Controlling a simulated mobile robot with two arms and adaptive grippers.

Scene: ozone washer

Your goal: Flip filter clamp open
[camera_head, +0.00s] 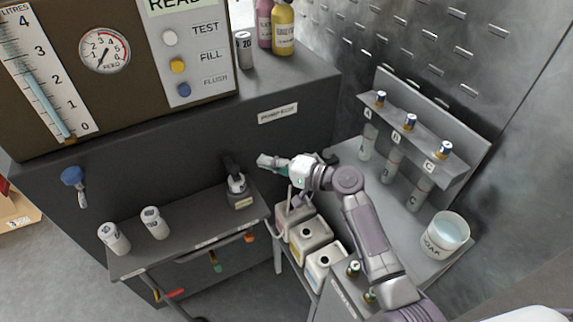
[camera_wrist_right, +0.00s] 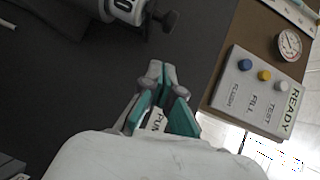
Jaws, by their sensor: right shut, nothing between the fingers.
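The filter clamp (camera_head: 230,164) is a dark lever piece at the grey cabinet's front, above a white filter cylinder (camera_head: 236,183) on the small shelf. In the right wrist view the clamp (camera_wrist_right: 165,20) is a dark knob-ended part beside the white cylinder (camera_wrist_right: 125,8) at the top. My right gripper (camera_head: 264,160) is to the right of the clamp and apart from it. In the wrist view its teal-lined fingers (camera_wrist_right: 162,72) are together, with nothing between them. Whether the clamp is latched is too small to tell. My left gripper is not in view.
Two white cylinders (camera_head: 152,222) stand on the left of the shelf (camera_head: 190,225). White jugs (camera_head: 308,238) stand below my right arm. A rack with tubes (camera_head: 430,130) and a SOAK tub (camera_head: 446,234) are at right. The button panel (camera_wrist_right: 258,90) shows in the wrist view.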

